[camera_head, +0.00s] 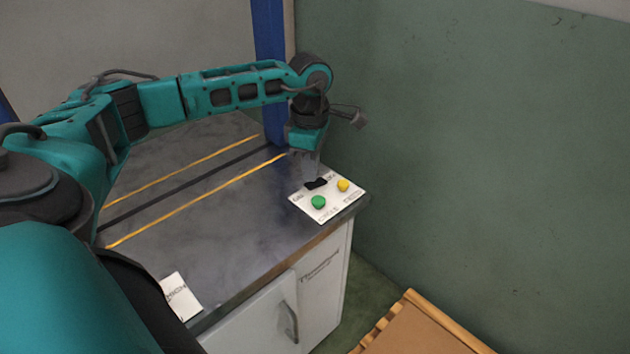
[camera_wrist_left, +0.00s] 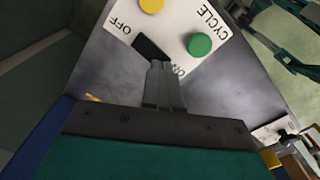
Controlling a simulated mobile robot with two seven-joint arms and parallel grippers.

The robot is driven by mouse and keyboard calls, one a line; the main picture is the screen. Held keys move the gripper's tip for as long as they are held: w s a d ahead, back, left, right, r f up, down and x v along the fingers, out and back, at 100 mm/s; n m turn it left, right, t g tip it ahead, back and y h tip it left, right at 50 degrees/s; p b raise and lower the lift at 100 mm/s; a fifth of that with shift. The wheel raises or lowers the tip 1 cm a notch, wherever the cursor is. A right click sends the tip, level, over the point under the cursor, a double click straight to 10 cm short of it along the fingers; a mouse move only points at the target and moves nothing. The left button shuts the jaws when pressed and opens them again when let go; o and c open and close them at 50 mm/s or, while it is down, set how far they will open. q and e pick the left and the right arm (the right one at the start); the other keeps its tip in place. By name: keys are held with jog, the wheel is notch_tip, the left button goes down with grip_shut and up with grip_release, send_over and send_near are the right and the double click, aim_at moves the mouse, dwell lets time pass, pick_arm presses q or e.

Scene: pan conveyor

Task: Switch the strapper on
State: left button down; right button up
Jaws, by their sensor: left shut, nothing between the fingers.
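A white control plate (camera_head: 329,207) lies at the far right corner of the metal worktop. It carries a green button (camera_head: 319,202), a yellow button (camera_head: 343,185) and a black switch (camera_head: 316,183). In the left wrist view, the black switch (camera_wrist_left: 148,47) lies between the words OFF and ON. My left gripper (camera_head: 311,176) points down over the plate, shut and empty. In the left wrist view its fingertips (camera_wrist_left: 160,66) are at the switch's ON end and hide part of it. I cannot tell whether they touch it. My right gripper is out of view.
The worktop (camera_head: 230,235) has two yellow lines and a dark strip across it. A white label plate (camera_head: 181,297) lies near its front edge. A blue post (camera_head: 270,60) and a green wall (camera_head: 470,140) stand behind. A wooden-edged item (camera_head: 420,330) is at lower right.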

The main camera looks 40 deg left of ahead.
aim_at(311, 185)
pick_arm(q)
jog(key=shift+f+b, duration=0.7)
jog(key=shift+f, duration=0.4)
dwell(0.3)
jog(key=shift+r+p, duration=0.85)
jog(key=shift+r, duration=0.05)
jog(key=shift+r+p, duration=2.05)
jog(key=shift+r, duration=0.6)
jog(key=shift+d, duration=0.1)
